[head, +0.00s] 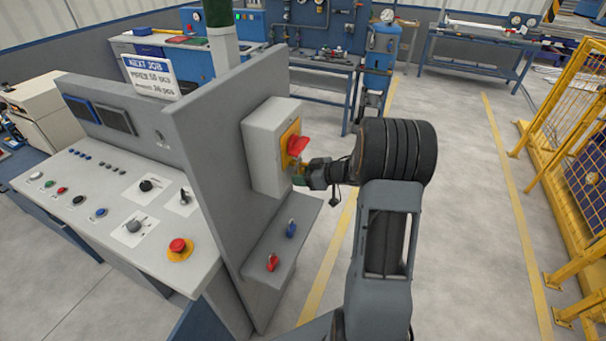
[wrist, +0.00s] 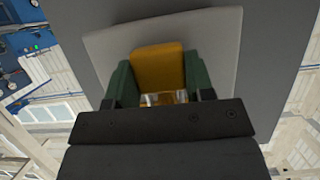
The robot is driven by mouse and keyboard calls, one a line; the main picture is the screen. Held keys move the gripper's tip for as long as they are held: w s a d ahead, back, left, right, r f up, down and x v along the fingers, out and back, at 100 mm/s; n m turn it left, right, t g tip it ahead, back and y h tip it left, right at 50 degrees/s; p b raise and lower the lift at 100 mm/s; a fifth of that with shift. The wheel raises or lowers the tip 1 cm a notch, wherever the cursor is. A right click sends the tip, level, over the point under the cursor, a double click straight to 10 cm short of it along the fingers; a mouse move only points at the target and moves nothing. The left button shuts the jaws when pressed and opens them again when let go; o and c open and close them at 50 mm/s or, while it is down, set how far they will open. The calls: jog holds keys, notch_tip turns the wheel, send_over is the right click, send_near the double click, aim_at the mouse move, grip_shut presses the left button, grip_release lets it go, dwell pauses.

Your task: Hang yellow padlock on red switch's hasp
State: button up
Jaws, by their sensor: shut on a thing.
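The red switch (head: 298,145) sits on a yellow plate on the front of a grey box (head: 268,150), which is fixed to the upright grey panel. My gripper (head: 310,174) is at the box's face, just below the red switch. In the wrist view its green fingers (wrist: 158,75) are shut on a yellow block, the yellow padlock (wrist: 158,62). The grey box face (wrist: 220,42) lies behind it there. The padlock's shackle and the hasp cannot be made out clearly, so I cannot tell whether they touch.
A small ledge below the box holds a red padlock (head: 272,262) and a blue padlock (head: 291,229). A sloped control desk (head: 100,195) with buttons and knobs stands left of the panel. Open floor lies to the right, up to a yellow fence (head: 570,150).

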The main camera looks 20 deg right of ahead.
dwell(0.3)
jog(key=o, duration=1)
jog(key=b+v, duration=0.2)
jog(key=v, duration=1.1)
jog(key=shift+s+d+r, duration=0.1)
jog(key=shift+s+d, duration=0.15)
jog(key=shift+d, duration=0.1)
